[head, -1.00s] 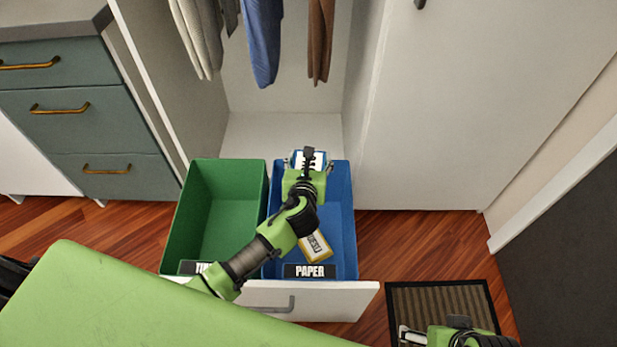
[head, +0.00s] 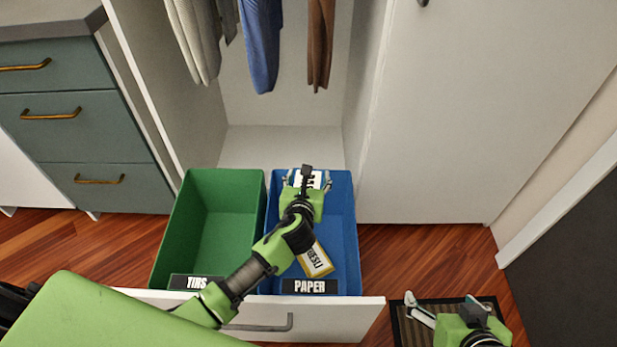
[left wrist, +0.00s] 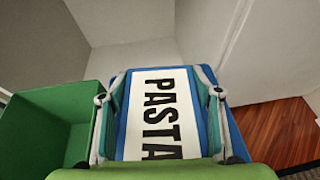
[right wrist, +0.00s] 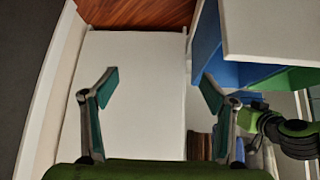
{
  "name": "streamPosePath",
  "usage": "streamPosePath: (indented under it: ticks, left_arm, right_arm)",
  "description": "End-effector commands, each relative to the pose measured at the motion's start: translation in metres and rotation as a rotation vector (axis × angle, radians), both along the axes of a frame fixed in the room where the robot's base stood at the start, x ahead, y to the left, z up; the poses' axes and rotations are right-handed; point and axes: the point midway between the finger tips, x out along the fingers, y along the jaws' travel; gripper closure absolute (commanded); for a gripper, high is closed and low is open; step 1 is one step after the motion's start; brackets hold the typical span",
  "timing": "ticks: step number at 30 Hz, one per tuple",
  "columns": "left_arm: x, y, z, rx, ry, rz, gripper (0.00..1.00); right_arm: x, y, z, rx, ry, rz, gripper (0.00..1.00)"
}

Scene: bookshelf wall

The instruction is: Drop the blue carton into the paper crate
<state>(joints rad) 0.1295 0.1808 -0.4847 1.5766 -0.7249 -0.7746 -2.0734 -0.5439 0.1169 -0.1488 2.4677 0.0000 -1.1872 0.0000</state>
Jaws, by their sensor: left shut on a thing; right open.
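The blue carton (left wrist: 158,110) has a white PASTA label and sits between the two fingers of my left gripper (left wrist: 160,98) in the left wrist view. In the head view my left gripper (head: 306,181) is shut on it over the back part of the blue paper crate (head: 349,235), whose front label reads PAPER. The head view does not show clearly how high the carton is above the crate floor. My right gripper (head: 421,309) is open and empty at the lower right, and its spread fingers show in the right wrist view (right wrist: 160,85).
A yellow and white box (head: 316,262) lies in the paper crate. Clothes (head: 262,45) hang behind. A striped mat (head: 405,328) lies on the floor at right.

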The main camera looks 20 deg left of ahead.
Motion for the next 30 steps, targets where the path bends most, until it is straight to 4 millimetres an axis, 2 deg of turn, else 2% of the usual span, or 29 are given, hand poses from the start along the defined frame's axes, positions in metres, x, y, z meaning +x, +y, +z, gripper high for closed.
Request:
streamPosePath:
  ticks: [6,15,30]
  left_arm:
    - [0.000,0.000,-0.006,-0.001,0.000,0.000,0.63]
    - [0.000,0.000,-0.011,-0.002,0.000,0.001,0.63]
    - [0.000,0.000,-0.022,-0.001,0.000,0.000,0.63]
  right_arm:
    - [0.026,0.009,0.018,0.030,-0.135,0.009,0.22]
    - [0.055,0.021,0.049,0.071,-0.316,0.023,0.22]
    - [0.088,0.039,0.116,0.151,-0.650,0.044,0.22]
